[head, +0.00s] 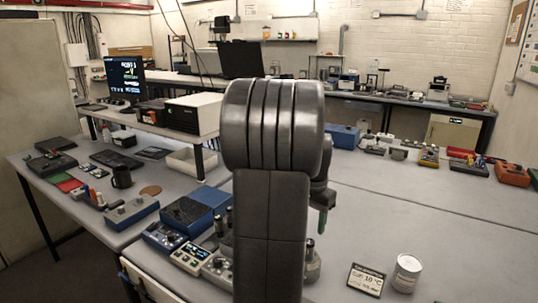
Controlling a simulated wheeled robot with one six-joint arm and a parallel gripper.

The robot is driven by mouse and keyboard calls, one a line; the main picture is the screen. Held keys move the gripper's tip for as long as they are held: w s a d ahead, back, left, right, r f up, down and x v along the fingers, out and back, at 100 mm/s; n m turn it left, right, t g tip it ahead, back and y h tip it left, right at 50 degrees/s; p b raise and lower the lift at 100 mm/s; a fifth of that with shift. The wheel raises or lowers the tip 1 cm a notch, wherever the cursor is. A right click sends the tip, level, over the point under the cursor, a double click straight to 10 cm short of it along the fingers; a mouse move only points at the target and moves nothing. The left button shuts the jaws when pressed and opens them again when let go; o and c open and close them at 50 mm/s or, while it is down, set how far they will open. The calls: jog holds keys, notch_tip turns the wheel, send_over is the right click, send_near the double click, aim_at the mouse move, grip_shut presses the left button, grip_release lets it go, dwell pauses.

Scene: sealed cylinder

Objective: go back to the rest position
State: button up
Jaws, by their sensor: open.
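My arm rises through the middle of the head view and hides much of the bench behind it. My gripper (322,218) shows only in part, to the right of the arm link, as a dark body with a green finger pointing down. It is open and above the bench, and I see nothing held in it. A white cylinder (407,273) with a grey lid stands upright on the bench at the lower right, apart from my gripper.
A small sign (366,280) stands left of the cylinder. A grey bottle (312,264) stands beside my arm, partly hidden. Blue boxes and instruments (190,258) crowd the left. Orange and black devices (513,172) line the back right. The right bench (440,225) is largely clear.

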notch_tip(320, 180, down, 8)
jog(key=shift+f+p, duration=0.25)
jog(key=shift+p, duration=0.05)
jog(key=shift+w+r, duration=0.1)
jog(key=shift+r, duration=1.3)
